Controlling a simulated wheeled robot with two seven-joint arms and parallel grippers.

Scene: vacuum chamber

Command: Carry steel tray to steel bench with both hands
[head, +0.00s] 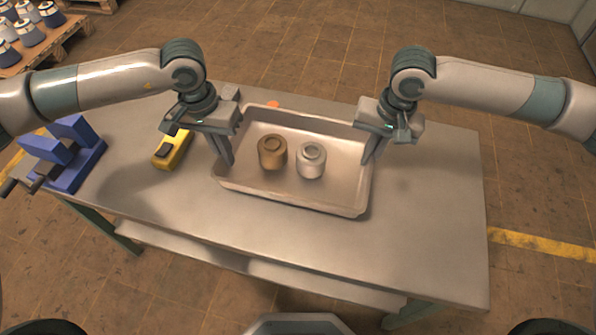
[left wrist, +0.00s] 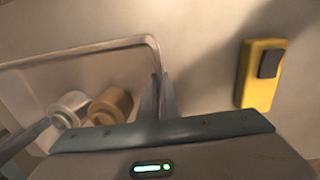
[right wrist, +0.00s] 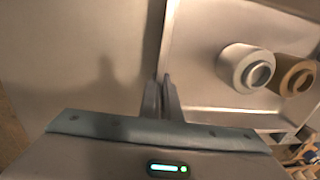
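The steel tray (head: 290,192) is a shallow rectangular pan at the middle of the steel bench (head: 430,215). It lies on or very close above the bench top; I cannot tell which. A brown spool-like part (head: 271,153) and a silver one (head: 311,161) stand upright inside it. My left gripper (head: 226,160) is at the tray's left wall, its fingers close together around the rim, also seen in the left wrist view (left wrist: 158,88). My right gripper (head: 371,155) is at the right wall, its fingers likewise closed around the rim in the right wrist view (right wrist: 162,90).
A yellow handheld device (head: 173,149) lies left of the tray. A blue vise (head: 75,160) stands at the bench's left end. An orange object (head: 273,104) shows behind the tray. The bench's right end is clear. A pallet with several containers (head: 30,45) is at the far left.

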